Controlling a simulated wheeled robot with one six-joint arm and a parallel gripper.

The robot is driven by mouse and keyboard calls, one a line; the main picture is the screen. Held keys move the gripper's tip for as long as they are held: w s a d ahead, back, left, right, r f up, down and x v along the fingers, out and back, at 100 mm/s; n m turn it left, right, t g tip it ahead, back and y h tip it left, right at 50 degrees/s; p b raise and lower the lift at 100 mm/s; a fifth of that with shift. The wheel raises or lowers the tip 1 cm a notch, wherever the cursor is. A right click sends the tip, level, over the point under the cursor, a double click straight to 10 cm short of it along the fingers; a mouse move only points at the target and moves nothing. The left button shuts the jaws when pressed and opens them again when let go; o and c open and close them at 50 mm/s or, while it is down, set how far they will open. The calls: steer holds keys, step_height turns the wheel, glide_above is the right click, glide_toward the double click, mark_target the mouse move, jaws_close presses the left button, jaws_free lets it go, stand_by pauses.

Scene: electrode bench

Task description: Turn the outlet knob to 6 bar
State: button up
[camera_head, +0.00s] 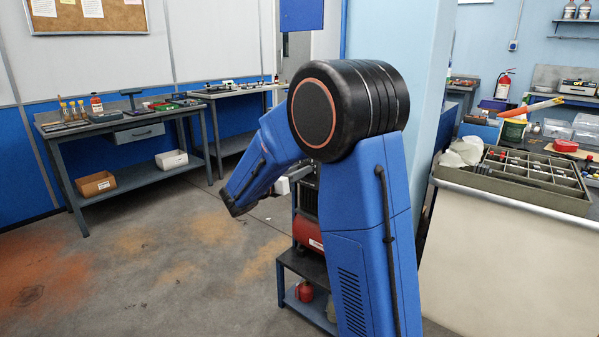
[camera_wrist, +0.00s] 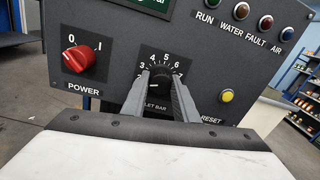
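In the wrist view, the outlet knob (camera_wrist: 161,81) is a round black knob on a dark panel, inside a white number scale. Its white pointer mark points left and slightly down, toward the low end of the scale. The 6 stands at the upper right of the knob. My gripper (camera_wrist: 161,76) has one grey finger on the left and one on the right of the knob. I cannot tell whether the fingertips touch it. The fingers hide part of the scale and the start of the label below. In the head view, my arm hides the knob and the gripper.
On the same panel, a red power switch (camera_wrist: 81,60) is left of the knob, and a yellow reset button (camera_wrist: 227,96) is right. Several indicator lamps (camera_wrist: 238,22) sit above. In the head view, a workbench (camera_head: 140,135) stands left, and a parts tray (camera_head: 515,190) lies on the right counter.

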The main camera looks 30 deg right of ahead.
steer(key=shift+m, duration=0.5)
steer(key=m, duration=1.3)
steer(key=m+t, duration=0.1)
steer(key=m, duration=1.2)
steer(key=shift+s+f+m+y, duration=0.2)
steer(key=shift+m+y, duration=0.1)
steer(key=shift+m, duration=0.4)
steer(key=o, duration=1.1)
steer(key=shift+r, duration=0.1)
steer(key=shift+c, duration=0.2)
